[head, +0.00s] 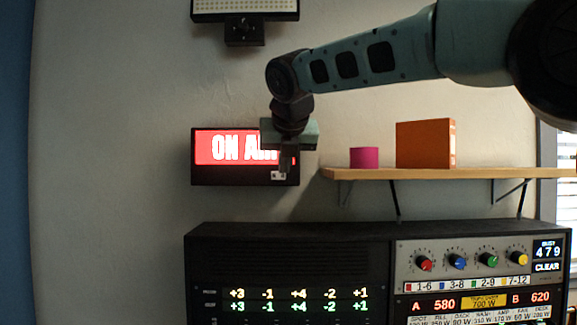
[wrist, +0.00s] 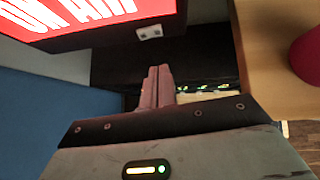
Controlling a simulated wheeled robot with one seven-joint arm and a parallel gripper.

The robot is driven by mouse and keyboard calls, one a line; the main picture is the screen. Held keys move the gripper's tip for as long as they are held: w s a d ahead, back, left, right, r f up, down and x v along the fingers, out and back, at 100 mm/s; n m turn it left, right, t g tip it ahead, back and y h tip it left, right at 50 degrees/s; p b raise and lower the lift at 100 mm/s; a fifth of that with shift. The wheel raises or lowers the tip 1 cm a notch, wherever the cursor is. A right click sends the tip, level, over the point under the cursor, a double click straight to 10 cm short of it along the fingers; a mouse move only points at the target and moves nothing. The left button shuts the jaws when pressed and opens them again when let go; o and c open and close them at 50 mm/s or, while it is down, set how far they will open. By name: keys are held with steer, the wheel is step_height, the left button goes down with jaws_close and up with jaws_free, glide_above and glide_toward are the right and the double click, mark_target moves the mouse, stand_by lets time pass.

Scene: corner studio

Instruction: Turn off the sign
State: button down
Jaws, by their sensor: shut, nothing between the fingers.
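The sign (head: 225,148) hangs on the wall, lit red with white "ON AIR" letters, in a black housing. In the wrist view the sign (wrist: 85,12) fills the upper left, still lit. A small light-coloured switch (wrist: 149,32) sits at the lower right corner of its housing; it also shows in the head view (head: 278,175). My gripper (head: 287,170) is in front of the sign's right end and hides the last letters. In the wrist view my gripper (wrist: 157,75) is shut and empty, its fingertips just below the switch. I cannot tell whether they touch the housing.
A wooden shelf (head: 470,173) is close on the right, holding a magenta cylinder (head: 364,157) and an orange box (head: 425,144). A black console (head: 285,255) with glowing numbers and coloured knobs stands below. A light panel (head: 245,8) hangs above. The wall left of the sign is clear.

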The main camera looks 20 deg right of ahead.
steer(key=b+v, duration=0.1)
steer(key=v, duration=0.7)
steer(key=shift+b, duration=0.35)
steer(key=shift+s+a, duration=0.1)
steer(key=shift+s, duration=0.05)
